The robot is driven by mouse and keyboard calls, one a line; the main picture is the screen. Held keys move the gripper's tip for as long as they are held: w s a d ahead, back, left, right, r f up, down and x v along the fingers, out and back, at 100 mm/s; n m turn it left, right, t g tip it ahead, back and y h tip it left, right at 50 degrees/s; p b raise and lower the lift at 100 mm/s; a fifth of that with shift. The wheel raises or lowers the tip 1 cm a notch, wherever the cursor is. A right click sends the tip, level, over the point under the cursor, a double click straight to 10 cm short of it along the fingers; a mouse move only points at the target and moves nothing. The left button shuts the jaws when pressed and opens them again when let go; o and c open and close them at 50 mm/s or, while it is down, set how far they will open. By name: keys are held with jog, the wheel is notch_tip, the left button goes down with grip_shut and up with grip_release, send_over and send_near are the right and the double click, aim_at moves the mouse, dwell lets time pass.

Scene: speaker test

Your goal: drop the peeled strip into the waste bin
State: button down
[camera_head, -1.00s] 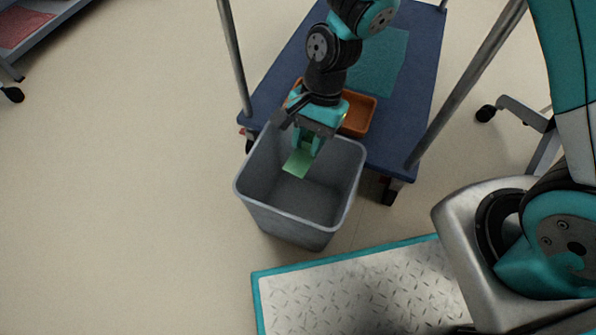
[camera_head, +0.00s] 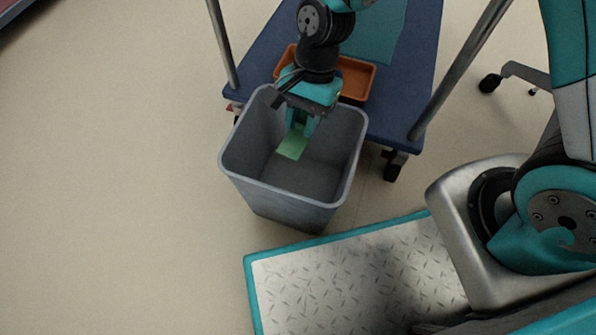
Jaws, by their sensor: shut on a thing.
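The peeled strip (camera_head: 292,146) is a flat green piece hanging below my gripper (camera_head: 301,128). My gripper is shut on the strip's upper end and points down over the waste bin. The waste bin (camera_head: 287,209) is a grey, open-topped box standing on the floor in front of the cart. The strip shows against the bin's inside, within the outline of its opening. How deep it hangs is hard to tell. The gripper's body hides part of the bin's far rim.
A blue cart (camera_head: 417,85) with metal posts stands behind the bin. It carries an orange tray (camera_head: 357,78) and a teal mat (camera_head: 381,36). My own base plate is at the bottom. The floor (camera_head: 120,190) left of the bin is clear.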

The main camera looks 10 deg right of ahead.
jog(key=c, duration=0.8)
grip_release()
jog(key=shift+r, duration=0.1)
